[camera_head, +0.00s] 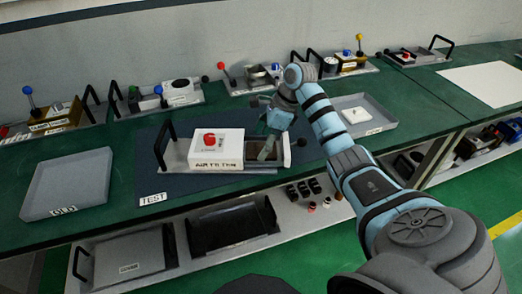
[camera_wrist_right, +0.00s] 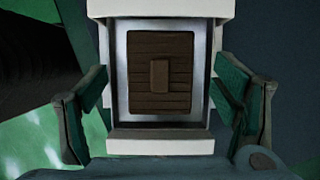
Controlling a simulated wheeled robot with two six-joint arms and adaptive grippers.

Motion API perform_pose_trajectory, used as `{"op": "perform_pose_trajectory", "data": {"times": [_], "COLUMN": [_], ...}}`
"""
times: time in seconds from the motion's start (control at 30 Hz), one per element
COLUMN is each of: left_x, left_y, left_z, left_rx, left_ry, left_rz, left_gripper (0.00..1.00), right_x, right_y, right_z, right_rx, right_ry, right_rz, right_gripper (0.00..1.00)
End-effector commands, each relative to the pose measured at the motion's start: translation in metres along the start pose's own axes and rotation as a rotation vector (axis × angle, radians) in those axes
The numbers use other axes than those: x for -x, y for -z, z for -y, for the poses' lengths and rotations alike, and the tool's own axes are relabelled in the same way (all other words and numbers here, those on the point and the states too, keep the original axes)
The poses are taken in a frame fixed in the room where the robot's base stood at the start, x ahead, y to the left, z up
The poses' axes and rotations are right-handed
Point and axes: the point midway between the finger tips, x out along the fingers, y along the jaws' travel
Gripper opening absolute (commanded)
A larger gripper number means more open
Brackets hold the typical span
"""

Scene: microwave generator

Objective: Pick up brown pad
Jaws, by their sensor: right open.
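The brown pad (camera_wrist_right: 160,95) is a slatted brown rectangle with a small raised block in its middle. It lies in a metal-walled recess between white edges (camera_wrist_right: 160,145). In the head view the pad (camera_head: 254,151) shows beside a white box (camera_head: 228,148) with a red button, marked AIR FILTER, on a tray with a black handle (camera_head: 163,140). My left gripper is out of view.
A dark mat with a TEST label (camera_head: 153,199) lies under the tray. A grey OLD tray (camera_head: 72,180) is at the left, and another grey tray (camera_head: 360,118) is right of my arm. Small stations with coloured knobs line the back.

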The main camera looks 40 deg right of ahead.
Motion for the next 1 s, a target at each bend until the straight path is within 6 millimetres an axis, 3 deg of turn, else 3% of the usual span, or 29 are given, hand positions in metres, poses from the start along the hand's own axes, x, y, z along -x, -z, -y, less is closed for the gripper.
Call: {"op": "perform_pose_trajectory", "data": {"times": [0.07, 0.4, 0.6, 1.0], "left_x": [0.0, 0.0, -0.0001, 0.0], "left_y": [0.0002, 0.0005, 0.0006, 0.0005], "left_z": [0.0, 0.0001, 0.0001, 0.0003], "left_rx": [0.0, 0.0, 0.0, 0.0], "left_ry": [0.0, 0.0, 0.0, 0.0], "left_rz": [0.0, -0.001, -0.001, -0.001], "left_gripper": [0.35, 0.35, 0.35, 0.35], "right_x": [0.0003, 0.0002, -0.0002, 0.001], "right_y": [0.0001, 0.0004, 0.0006, 0.0005], "right_z": [0.0001, -0.0003, -0.0004, 0.0001], "right_rx": [0.0, -0.001, -0.001, -0.001], "right_ry": [0.0, -0.001, -0.002, 0.0], "right_rz": [0.0, 0.0, -0.001, -0.001], "right_gripper": [0.78, 0.24, 0.0, 0.0]}}
